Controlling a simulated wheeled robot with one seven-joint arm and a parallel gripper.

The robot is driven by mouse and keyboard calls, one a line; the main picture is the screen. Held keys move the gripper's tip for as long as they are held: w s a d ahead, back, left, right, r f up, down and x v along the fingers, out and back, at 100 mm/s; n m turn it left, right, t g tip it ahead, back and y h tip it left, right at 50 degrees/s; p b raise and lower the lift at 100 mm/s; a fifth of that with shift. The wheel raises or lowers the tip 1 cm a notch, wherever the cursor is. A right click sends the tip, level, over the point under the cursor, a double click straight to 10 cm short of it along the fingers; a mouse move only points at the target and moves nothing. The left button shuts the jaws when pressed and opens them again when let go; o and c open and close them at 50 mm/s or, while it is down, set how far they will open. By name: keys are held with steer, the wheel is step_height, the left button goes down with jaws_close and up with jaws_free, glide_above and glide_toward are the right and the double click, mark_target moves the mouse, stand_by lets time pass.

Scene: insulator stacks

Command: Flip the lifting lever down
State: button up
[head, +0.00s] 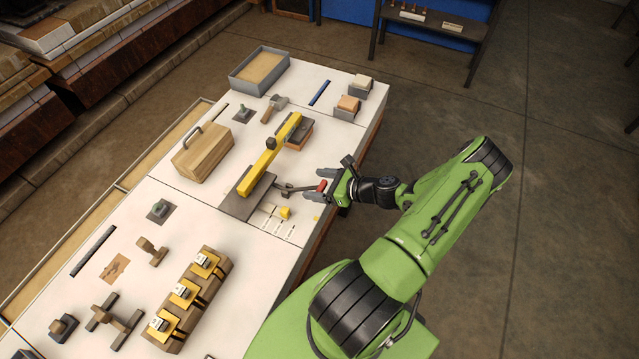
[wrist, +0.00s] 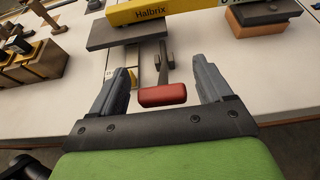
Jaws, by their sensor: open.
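The lifting lever is a dark rod with a red grip (head: 322,185), reaching out from the base of a yellow beam device (head: 270,152) on the table. In the wrist view the red grip (wrist: 162,95) lies between the two fingers, apart from both. The dark rod runs from it toward the grey plate under the yellow beam (wrist: 160,10), which is marked "Halbrix". My gripper (head: 332,184) is open at the table's right edge, with its fingers on either side of the red grip. It also shows in the wrist view (wrist: 162,88). The lever's pivot is not clear.
A dark block on an orange-brown block (head: 298,134) stands under the beam's far end. A wooden box with a handle (head: 202,150) is left of the beam. A wooden rack with yellow clamps (head: 188,298) is at the front. Open floor lies right of the table.

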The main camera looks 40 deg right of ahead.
steer(key=v, duration=1.5)
steer(key=shift+s+r, duration=0.15)
steer(key=shift+s, duration=0.2)
